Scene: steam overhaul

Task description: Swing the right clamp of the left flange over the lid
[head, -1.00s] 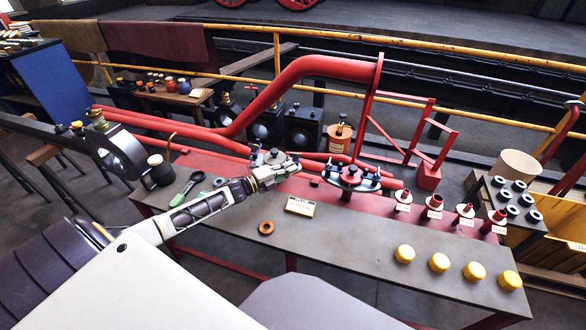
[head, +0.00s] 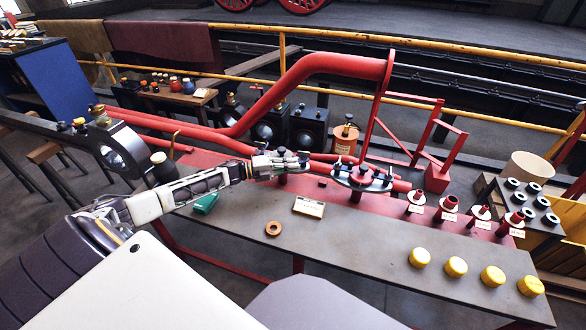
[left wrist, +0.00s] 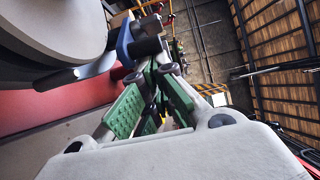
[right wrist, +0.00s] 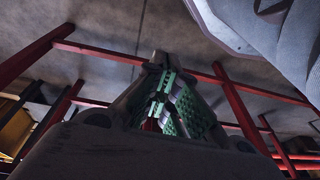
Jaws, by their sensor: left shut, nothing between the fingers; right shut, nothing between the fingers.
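The left flange (head: 282,179) stands at the back of the bench, mostly hidden behind my left gripper (head: 306,163). Small dark clamp parts show above the gripper. In the left wrist view, a large grey round plate (left wrist: 45,30) fills the top left. A clamp with a blue part (left wrist: 124,44) and dark cylinders is beside my left fingertips (left wrist: 167,70), very close; I cannot tell whether they touch. The left gripper is shut and empty. My right gripper (right wrist: 160,62) is shut and empty in the right wrist view, with floor and red legs beyond it. The lid cannot be made out clearly.
A second flange (head: 362,179) with several clamps stands just right of my left gripper. A big red pipe (head: 335,64) arches behind. A copper ring (head: 273,228), a label card (head: 309,207) and yellow caps (head: 456,266) lie on the bench; its front middle is clear.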

